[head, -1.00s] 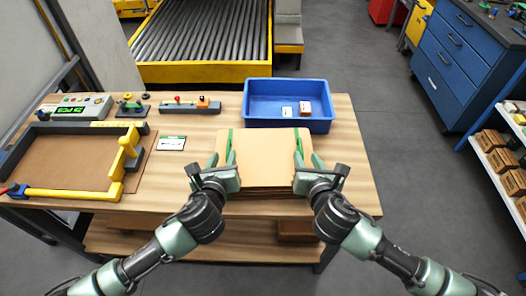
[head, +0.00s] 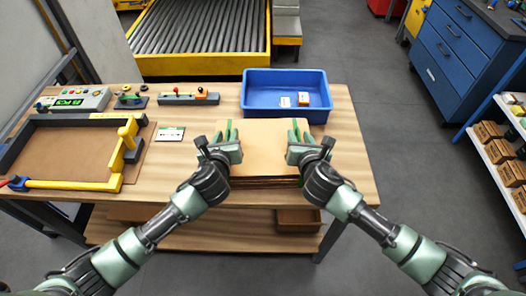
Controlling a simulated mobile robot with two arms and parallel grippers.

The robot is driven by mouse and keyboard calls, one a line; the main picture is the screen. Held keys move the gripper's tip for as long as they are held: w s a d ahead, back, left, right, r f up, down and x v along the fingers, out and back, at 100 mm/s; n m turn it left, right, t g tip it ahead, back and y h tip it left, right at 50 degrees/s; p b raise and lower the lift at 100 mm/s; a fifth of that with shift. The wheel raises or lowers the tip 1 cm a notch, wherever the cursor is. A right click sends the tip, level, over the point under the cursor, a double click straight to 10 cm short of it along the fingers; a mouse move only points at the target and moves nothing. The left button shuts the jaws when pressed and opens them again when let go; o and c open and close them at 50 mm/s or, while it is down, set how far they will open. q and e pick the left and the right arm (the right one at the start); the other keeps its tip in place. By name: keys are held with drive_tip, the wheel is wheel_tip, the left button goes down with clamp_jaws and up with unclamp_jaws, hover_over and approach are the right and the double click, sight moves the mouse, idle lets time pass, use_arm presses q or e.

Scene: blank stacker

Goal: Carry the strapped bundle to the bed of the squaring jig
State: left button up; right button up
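The bundle (head: 265,150) is a flat stack of tan cardboard blanks near the front edge of the wooden table. Green strips show near its left and right sides; I cannot clearly tell straps from my fingers there. My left gripper (head: 229,133) is at its left side and my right gripper (head: 297,133) at its right side, both overlapping it in the picture. Contact and finger gap are unclear. The squaring jig stands at the left of the table. Its brown bed (head: 70,157) is bare, with dark rails behind and left and a yellow bar (head: 75,185) in front.
A blue tray (head: 325,112) holding two small boxes stands behind the bundle. A white-and-green card (head: 170,134) lies between jig and bundle. A control box (head: 75,100) and small fixtures (head: 188,97) line the back edge. Bare table lies between the card and my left gripper.

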use_arm(q)
clamp_jaws()
use_arm(e)
clamp_jaws()
idle(1.2)
use_arm(q)
drive_tip(key=shift+d+r, duration=0.1)
use_arm(e)
drive_tip(key=shift+r, duration=0.1)
